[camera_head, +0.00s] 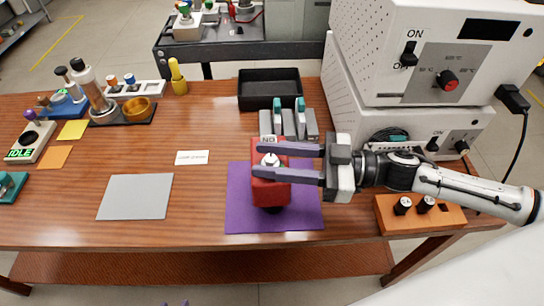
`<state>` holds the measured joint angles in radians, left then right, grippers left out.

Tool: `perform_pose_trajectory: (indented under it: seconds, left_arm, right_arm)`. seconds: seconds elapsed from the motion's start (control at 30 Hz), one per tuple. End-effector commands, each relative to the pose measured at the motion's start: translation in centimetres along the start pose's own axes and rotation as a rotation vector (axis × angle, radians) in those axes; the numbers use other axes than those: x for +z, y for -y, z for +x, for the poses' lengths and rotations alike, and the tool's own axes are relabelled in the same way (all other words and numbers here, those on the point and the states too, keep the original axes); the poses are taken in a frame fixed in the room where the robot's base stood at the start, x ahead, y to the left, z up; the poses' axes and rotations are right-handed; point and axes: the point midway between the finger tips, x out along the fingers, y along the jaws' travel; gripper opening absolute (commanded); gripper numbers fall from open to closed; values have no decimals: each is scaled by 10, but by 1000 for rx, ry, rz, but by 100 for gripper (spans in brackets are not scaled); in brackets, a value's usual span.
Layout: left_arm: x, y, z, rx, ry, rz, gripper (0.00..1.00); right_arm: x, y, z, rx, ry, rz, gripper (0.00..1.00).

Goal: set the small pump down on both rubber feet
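I cannot tell whether the foot touches the mat. Only small purple tips of my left gripper (175,303) show at the bottom edge, so its state is unclear.
Grey blocks (290,125) and a black tray (269,92) stand behind the mat. White instruments (370,110) and an orange knob box (445,217) are on the right. A grey mat (135,197) lies at left, with a white card (192,157) between; the wood around these is clear.

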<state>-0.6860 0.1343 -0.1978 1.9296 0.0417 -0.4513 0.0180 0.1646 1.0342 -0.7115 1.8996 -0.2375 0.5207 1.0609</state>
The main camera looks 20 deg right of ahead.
Motion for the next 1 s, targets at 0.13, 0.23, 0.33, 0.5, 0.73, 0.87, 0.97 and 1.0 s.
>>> perform_pose_trajectory:
  seconds: [0.13,0.23,0.33,0.5,0.73,0.87,0.97,1.0]
  left_arm:
    - [1,0,0,0,1,-1,31]
    - [1,0,0,0,2,-1,31]
    - [1,0,0,0,2,-2,31]
    - [0,0,-1,0,2,-2,31]
    - [4,1,3,-1,3,-1,31]
    - [5,1,3,-1,4,-1,31]
    - [3,0,2,-1,4,0,31]
    - [3,0,2,-1,4,0,31]
  right_arm:
    - [0,0,0,0,0,0,44]
    - [0,0,0,0,0,0,44]
    - [0,0,0,0,0,0,44]
    - [-4,0,0,-1,0,0,44]
    - [1,0,-35,1,7,3,44]
    - [1,1,-63,0,9,4,44]
    - [0,1,-82,0,8,5,44]
    - [0,1,-88,1,7,5,44]
